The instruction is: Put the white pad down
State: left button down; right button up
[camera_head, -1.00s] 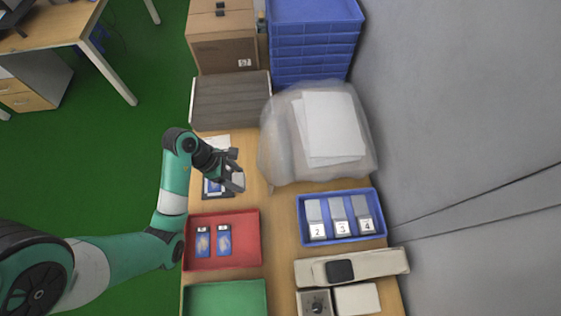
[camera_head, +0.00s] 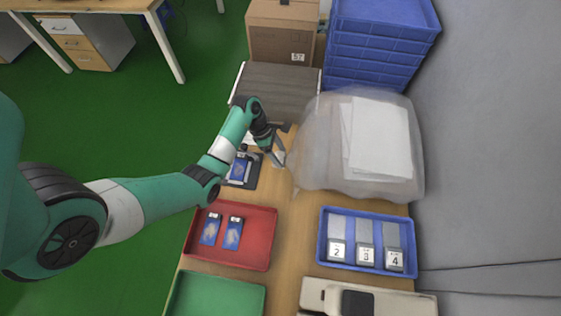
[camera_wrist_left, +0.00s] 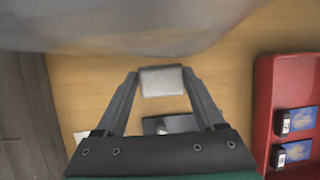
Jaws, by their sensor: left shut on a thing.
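The white pad (camera_wrist_left: 162,80) is between the fingertips of my left gripper (camera_wrist_left: 160,84) in the left wrist view. My left gripper (camera_head: 279,158) is shut on it, above bare wood between the dark fixture and the plastic bag in the head view. Whether the pad touches the table is unclear. The dark fixture (camera_head: 251,183) sits left of the gripper and carries a blue-faced device (camera_head: 238,170). In the left wrist view the fixture (camera_wrist_left: 180,123) is partly hidden behind the gripper body. My right gripper is not in view.
A clear plastic bag (camera_head: 312,150) with white sheets (camera_head: 380,138) lies close on the right. A red tray (camera_head: 262,255) holds two blue devices. A blue tray (camera_head: 322,240) holds grey pieces numbered 2, 3 and 4. A green tray (camera_head: 215,297) is at the front.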

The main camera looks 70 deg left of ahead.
aim_at(280, 158)
pick_arm(q)
jog(key=shift+w+a+f, duration=0.2)
jog(key=shift+w+f, duration=0.05)
jog(key=shift+a+f, duration=0.1)
jog(key=shift+f, duration=0.2)
notch_tip(280, 158, down, 3)
jog(key=shift+w+f+b, duration=0.1)
jog(key=shift+b, duration=1)
grip_release()
jog(key=p+v, duration=0.5)
jog(key=v, duration=0.7)
